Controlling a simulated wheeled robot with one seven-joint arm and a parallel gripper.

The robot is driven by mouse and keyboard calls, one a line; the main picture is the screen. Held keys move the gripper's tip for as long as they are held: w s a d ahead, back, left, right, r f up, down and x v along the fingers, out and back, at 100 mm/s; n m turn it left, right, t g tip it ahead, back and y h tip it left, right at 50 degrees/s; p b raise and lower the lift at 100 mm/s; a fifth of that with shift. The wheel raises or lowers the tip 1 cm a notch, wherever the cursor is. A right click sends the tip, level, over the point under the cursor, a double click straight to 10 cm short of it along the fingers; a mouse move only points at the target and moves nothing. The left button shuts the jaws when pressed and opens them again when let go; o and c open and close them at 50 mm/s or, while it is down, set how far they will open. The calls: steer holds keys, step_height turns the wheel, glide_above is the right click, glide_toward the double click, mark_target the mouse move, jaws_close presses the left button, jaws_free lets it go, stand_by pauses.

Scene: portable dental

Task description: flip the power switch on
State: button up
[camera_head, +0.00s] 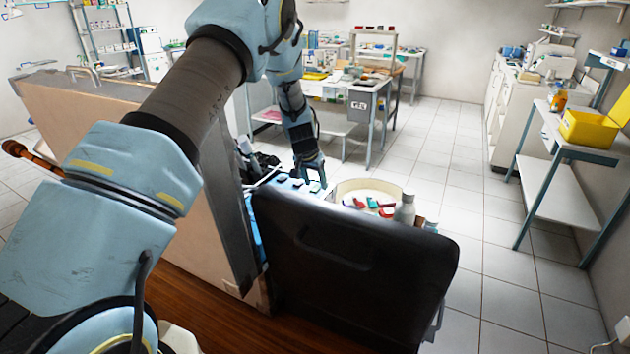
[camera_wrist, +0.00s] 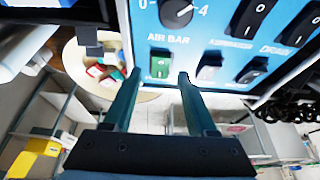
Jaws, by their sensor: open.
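A blue control panel (camera_wrist: 215,40) fills the top of the wrist view; in the head view its top (camera_head: 290,186) shows partly behind a black padded lid. A green rocker switch (camera_wrist: 160,64) sits near the panel's edge, below the lettering "AIR BAR". No power label is readable, so I cannot tell for certain that it is the power switch. My gripper (camera_wrist: 160,77) is open and empty, with one fingertip at each side of the green switch in the picture. Whether they touch the panel is unclear. In the head view my gripper (camera_head: 312,180) is over the panel.
A black dial (camera_wrist: 178,12) and several black rocker switches (camera_wrist: 252,72) are close by on the panel. A round cream tub (camera_head: 365,188) with coloured items stands right of the panel. The black lid (camera_head: 350,240) rises in front.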

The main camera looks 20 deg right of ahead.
jaws_close()
stand_by(0.3)
stand_by(0.3)
steer(key=shift+d+g+y, duration=0.25)
steer(key=shift+g+y, duration=0.05)
steer(key=shift+y, duration=0.1)
steer(key=shift+w+d+g+y, duration=0.1)
steer(key=shift+w+g+y, duration=0.15)
steer(key=shift+g+y, duration=0.45)
jaws_free()
